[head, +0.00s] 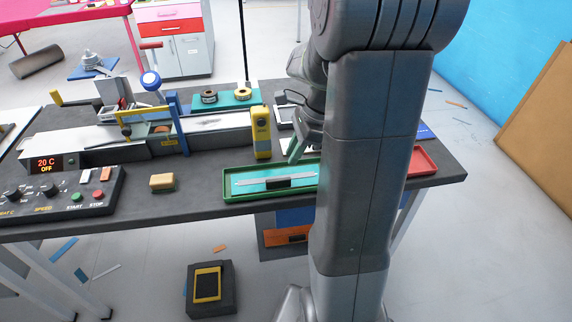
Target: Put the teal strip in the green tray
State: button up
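The green tray (226,195) lies near the front edge of the dark workbench, its right end hidden behind my arm. Inside it lies a flat teal strip (247,187), with a thin grey bar and a small dark block across its top. I cannot tell how far the strip reaches to the right. My gripper (296,154) hangs just above and behind the tray's right part, pointing down and apart from the strip. My arm hides part of it, so its opening does not show clearly.
A red tray (422,162) sits right of my arm. A yellow upright device (261,132) and a long machine (190,132) stand behind the tray. A tan block (162,182) and a control panel (62,194) lie left. Bare bench separates the block and tray.

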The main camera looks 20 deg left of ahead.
jog(key=v, duration=0.2)
jog(key=shift+w+d+r, duration=0.1)
jog(key=shift+d+r, duration=0.05)
jog(key=shift+r, duration=0.1)
dwell(1.4)
